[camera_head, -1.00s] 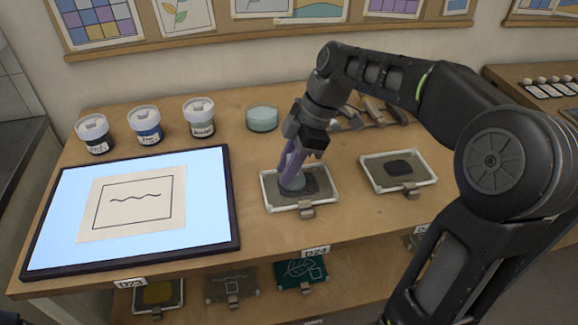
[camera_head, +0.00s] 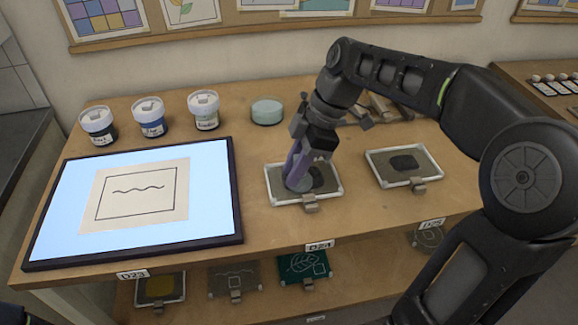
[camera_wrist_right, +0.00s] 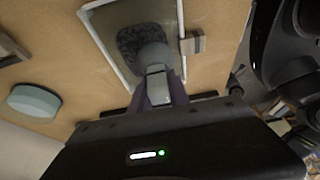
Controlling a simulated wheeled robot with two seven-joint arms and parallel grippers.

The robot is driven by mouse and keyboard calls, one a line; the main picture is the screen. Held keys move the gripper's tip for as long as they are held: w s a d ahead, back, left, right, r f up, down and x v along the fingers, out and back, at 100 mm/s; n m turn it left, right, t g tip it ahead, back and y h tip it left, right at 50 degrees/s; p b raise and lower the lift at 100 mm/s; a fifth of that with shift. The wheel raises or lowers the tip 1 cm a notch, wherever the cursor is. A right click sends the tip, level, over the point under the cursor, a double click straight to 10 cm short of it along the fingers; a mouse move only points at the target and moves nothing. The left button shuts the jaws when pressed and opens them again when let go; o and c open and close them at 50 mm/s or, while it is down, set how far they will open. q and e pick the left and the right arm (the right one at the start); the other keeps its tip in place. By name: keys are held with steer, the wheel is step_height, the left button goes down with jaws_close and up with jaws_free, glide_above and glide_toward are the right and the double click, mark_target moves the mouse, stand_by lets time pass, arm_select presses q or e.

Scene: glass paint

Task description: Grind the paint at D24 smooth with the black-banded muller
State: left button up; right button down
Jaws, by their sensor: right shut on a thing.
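The framed slab (camera_head: 334,191) above the D24 label (camera_head: 319,246) carries a patch of dark paint (camera_head: 316,176). My right gripper (camera_head: 297,172), with purple fingers, is shut on a grey muller (camera_head: 297,184) and holds it tilted over the left part of the slab. The muller's foot is at the paint; whether it touches is hard to tell. In the right wrist view the muller (camera_wrist_right: 154,58) sits between the fingers over the dark, grainy paint (camera_wrist_right: 129,38). Its band colour cannot be made out. My left gripper is not in view.
A second framed slab (camera_head: 375,170) with dark paint lies to the right. A lit panel (camera_head: 238,215) bearing a drawing fills the left. Several lidded jars (camera_head: 150,117) and a pale green round block (camera_head: 267,111) stand behind. Tools (camera_head: 385,108) lie behind the arm.

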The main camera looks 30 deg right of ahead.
steer(key=shift+d+f, duration=0.1)
steer(key=shift+d, duration=0.05)
steer(key=shift+s+d, duration=0.25)
steer(key=shift+d, duration=0.65)
steer(key=shift+w+d, duration=0.4)
steer(key=shift+d, duration=0.1)
steer(key=shift+w, duration=0.1)
steer(key=shift+w+a, duration=0.25)
steer(key=shift+w, duration=0.25)
